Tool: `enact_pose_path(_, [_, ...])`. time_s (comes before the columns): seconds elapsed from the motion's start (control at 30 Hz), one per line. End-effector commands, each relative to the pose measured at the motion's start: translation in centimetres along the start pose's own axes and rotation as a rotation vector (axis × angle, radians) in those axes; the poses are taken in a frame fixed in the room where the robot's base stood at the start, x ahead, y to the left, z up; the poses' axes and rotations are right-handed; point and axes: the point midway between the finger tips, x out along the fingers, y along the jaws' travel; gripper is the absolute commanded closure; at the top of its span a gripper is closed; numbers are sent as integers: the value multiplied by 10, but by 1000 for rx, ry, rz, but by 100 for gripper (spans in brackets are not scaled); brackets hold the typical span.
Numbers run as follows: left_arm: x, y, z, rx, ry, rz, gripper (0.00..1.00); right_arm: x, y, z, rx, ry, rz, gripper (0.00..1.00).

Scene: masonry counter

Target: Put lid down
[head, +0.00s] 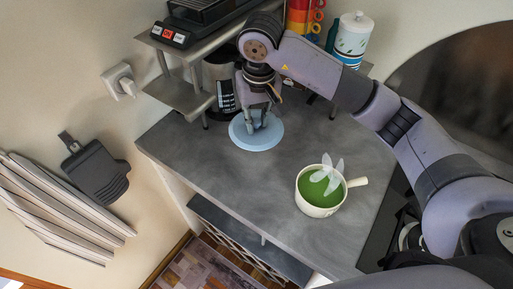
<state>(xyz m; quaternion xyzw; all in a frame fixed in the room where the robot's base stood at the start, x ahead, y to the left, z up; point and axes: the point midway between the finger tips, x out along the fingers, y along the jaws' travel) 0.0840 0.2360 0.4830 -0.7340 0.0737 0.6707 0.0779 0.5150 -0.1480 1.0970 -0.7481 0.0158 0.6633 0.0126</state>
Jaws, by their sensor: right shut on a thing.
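A round light-blue lid (256,136) is at the left part of the grey counter, at or just above its surface; I cannot tell if it touches. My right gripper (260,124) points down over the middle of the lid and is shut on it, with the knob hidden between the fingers. A cream pot (318,208) with a handle to the right stands near the counter's front edge. It is uncovered, with green contents (314,187) and pale leaf-like pieces in it. My left gripper is not in view.
The grey counter (235,172) is clear between lid and pot. A metal shelf (180,95) with a dark appliance (205,12) stands behind the lid, close to my arm. A dark canister (219,78) is under it. A white-and-blue jar (352,38) stands at the back.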

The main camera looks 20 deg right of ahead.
Motion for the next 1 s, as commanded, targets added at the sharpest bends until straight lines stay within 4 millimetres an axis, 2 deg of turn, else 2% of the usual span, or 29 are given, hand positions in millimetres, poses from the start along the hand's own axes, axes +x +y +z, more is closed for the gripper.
enact_pose_path(0.03, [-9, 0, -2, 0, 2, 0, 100, 10, 0, 3, 2, -8, 0, 100])
enact_pose_path(0.2, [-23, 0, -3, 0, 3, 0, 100, 56, 0, 9, 2, -7, 0, 100])
enact_pose_path(0.4, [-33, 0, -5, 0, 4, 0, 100, 94, 0, 12, 2, -1, -2, 100])
enact_pose_path(0.67, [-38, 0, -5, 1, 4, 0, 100, 114, 0, 14, 1, -1, 0, 100])
enact_pose_path(0.83, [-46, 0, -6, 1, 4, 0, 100, 138, 0, 17, 2, -2, -1, 100])
enact_pose_path(1.0, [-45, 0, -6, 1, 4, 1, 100, 142, 0, 16, 1, 4, -1, 100])
